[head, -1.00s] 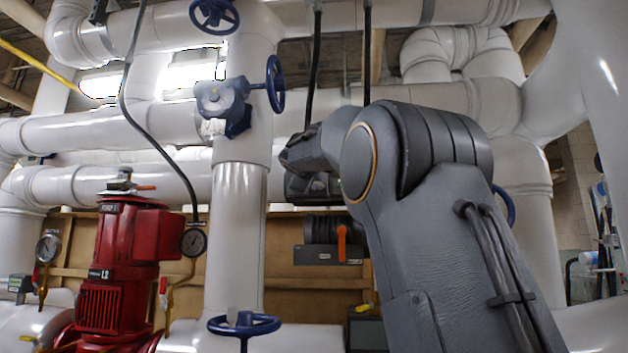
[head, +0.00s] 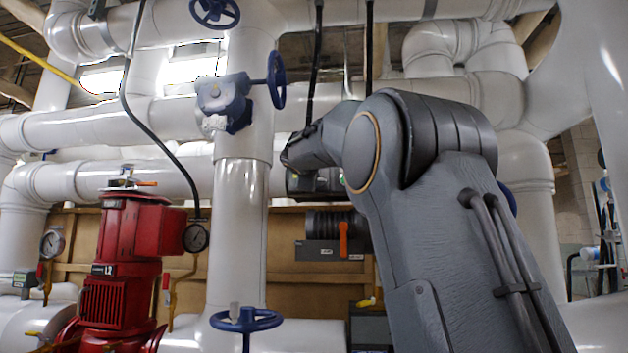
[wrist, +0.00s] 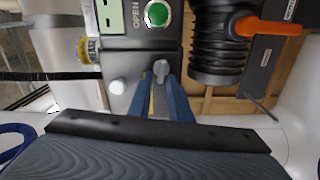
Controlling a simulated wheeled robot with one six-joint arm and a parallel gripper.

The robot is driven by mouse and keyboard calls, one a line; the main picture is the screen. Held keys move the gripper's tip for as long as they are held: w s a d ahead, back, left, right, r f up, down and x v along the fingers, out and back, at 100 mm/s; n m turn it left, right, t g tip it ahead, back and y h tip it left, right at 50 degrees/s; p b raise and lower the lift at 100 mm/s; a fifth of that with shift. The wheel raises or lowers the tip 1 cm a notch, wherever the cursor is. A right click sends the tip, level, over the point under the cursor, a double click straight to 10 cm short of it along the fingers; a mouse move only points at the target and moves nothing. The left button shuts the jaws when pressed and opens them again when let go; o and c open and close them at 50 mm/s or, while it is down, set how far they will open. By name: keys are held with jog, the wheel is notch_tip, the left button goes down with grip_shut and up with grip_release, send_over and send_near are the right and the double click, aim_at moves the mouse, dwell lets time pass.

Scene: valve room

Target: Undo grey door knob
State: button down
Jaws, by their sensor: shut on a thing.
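The grey knob (wrist: 161,70) sits on the dark front of a grey door panel (wrist: 130,60) in the wrist view. My gripper (wrist: 160,88) has its two blue fingers reaching up to it, one on each side, and is shut on the knob. The fingers partly cover the knob's lower part. In the head view my forearm and wrist hide the knob and fingers. Only part of the dark box (head: 318,183) shows under my wrist there.
A green button (wrist: 157,13) and a white round part (wrist: 118,87) are beside the knob. A black ribbed part (wrist: 215,50) with an orange handle (wrist: 268,27) is close on the right. A red pump (head: 125,255) and white pipes stand left.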

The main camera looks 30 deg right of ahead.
jog(key=c, duration=1.9)
grip_release()
jog(key=shift+o, duration=0.2)
jog(key=b+v, duration=0.2)
jog(key=v, duration=0.5)
jog(key=shift+s+a, duration=0.25)
jog(key=shift+s, duration=0.1)
